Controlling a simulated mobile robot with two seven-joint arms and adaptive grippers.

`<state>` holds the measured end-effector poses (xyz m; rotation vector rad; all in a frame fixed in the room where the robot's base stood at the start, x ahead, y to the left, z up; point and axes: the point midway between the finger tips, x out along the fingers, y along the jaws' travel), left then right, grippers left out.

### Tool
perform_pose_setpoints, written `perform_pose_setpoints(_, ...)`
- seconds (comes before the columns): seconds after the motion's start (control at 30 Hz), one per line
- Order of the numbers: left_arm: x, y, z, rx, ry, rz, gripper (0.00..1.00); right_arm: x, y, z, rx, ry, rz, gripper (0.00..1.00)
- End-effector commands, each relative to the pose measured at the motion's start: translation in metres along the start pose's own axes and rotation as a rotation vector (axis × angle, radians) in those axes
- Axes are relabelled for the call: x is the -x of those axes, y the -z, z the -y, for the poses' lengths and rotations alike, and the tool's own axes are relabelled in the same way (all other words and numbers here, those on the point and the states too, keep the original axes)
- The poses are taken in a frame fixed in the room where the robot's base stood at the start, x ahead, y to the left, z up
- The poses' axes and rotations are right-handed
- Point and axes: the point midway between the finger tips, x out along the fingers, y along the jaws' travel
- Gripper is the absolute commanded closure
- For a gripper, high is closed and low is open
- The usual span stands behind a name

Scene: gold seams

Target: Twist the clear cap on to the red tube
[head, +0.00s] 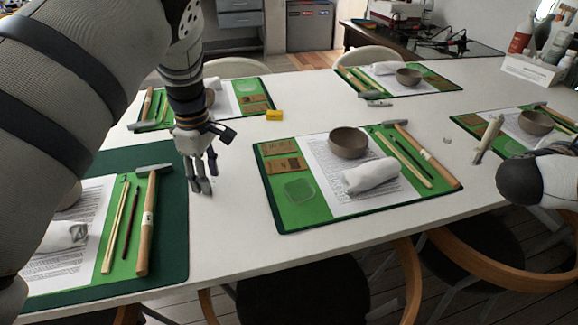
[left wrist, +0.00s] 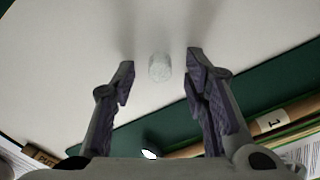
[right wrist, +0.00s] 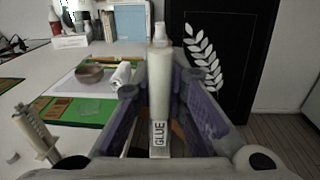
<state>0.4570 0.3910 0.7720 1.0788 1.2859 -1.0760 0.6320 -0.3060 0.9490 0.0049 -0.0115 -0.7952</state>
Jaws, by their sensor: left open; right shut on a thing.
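The clear cap (left wrist: 159,66) stands on the white table in the left wrist view, between and just beyond the fingertips of my left gripper (left wrist: 161,68). The fingers are open and apart from it. In the head view my left gripper (head: 203,186) points down at the table, and the cap cannot be made out. My right gripper (right wrist: 160,92) is shut on a cream tube (right wrist: 160,88) labelled GLUE, held upright with its narrow pale tip up. No red shows on it. In the head view my right gripper is hidden.
Another pale tube (head: 488,138) leans at the right, with a small pale cap (head: 446,140) beside it. A green mat (head: 290,215) with a bowl (head: 348,142), cloth and tools lies mid-table. A hammer (head: 146,220) lies left of my left gripper.

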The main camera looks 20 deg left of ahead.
Motion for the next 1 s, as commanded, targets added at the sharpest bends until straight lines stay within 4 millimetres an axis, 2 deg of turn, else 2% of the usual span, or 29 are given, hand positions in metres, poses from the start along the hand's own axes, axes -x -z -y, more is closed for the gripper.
perform_pose_setpoints(0.07,0.000,0.000,0.000,0.000,0.000,0.000,0.59,0.000,0.000,0.000,0.000,0.000,0.000,1.00)
perform_pose_setpoints(0.27,0.000,0.000,0.000,0.000,0.000,0.000,0.89,0.000,0.000,0.000,0.000,0.000,0.000,1.00)
perform_pose_setpoints(0.63,0.003,0.000,0.000,-0.001,0.000,0.000,0.91,0.000,-0.001,0.000,-0.001,0.000,0.001,1.00)
perform_pose_setpoints(0.77,0.023,0.000,-0.001,-0.002,-0.005,-0.001,0.91,0.000,-0.005,0.000,-0.004,0.000,0.004,1.00)
perform_pose_setpoints(1.0,0.076,0.000,-0.001,-0.001,-0.003,0.000,0.91,0.001,-0.013,0.001,-0.010,0.000,0.010,1.00)
